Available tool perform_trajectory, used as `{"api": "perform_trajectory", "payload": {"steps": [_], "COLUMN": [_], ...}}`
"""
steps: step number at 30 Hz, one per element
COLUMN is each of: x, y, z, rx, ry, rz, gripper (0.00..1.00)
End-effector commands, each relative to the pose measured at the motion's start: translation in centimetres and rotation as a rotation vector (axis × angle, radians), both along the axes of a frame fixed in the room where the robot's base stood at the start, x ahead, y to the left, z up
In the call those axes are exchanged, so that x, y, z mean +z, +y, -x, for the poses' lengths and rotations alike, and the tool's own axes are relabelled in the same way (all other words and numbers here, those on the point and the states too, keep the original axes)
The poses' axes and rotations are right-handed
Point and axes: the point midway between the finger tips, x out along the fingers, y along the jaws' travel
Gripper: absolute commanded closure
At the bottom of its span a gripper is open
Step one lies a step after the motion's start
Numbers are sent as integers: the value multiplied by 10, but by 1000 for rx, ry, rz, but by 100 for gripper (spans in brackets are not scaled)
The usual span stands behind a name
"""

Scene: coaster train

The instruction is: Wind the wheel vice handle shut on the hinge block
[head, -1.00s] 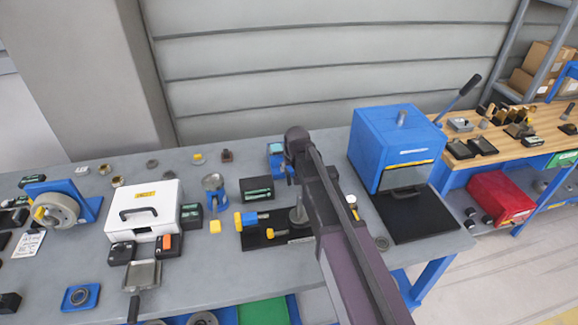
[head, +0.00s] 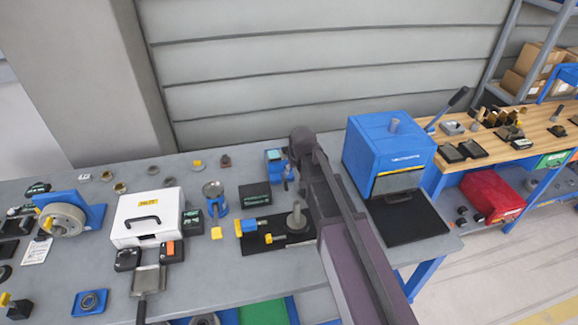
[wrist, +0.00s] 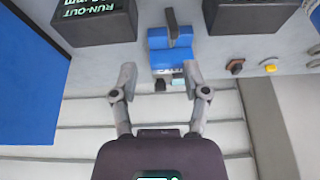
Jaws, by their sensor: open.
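My gripper (wrist: 160,76) is open and empty in the wrist view, its two fingers spread apart. Just beyond the fingertips, a small blue device (wrist: 160,57) with a grey upright bar (wrist: 172,24) stands on the bench; it may be the vice, but I cannot be sure. The same device (head: 273,158), with a teal top, shows beside my arm in the head view, partly covered. A wheel (head: 62,220) with a yellow knob stands on a blue bracket at the bench's left. I cannot identify the hinge block. In the head view my arm hides my fingers.
Dark RUN-OUT boxes (wrist: 95,20) (wrist: 252,14) flank the blue device. A black base (head: 262,241) with yellow-tipped parts and a grey post lies in front. A large blue cabinet (head: 365,150) stands right; a white case (head: 135,231) stands left. The wall (head: 300,70) is behind.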

Motion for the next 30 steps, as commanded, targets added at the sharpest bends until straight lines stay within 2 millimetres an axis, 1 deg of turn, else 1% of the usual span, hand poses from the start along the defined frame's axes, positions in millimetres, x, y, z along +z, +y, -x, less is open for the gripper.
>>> {"api": "perform_trajectory", "payload": {"steps": [3, 12, 30], "x": [-4, -10, -21], "y": [-15, -49, -110], "z": [11, 36, 92], "rx": [-16, -52, -127], "ry": [20, 70, 176], "rz": [7, 22, 46], "gripper": [40, 40, 40]}}
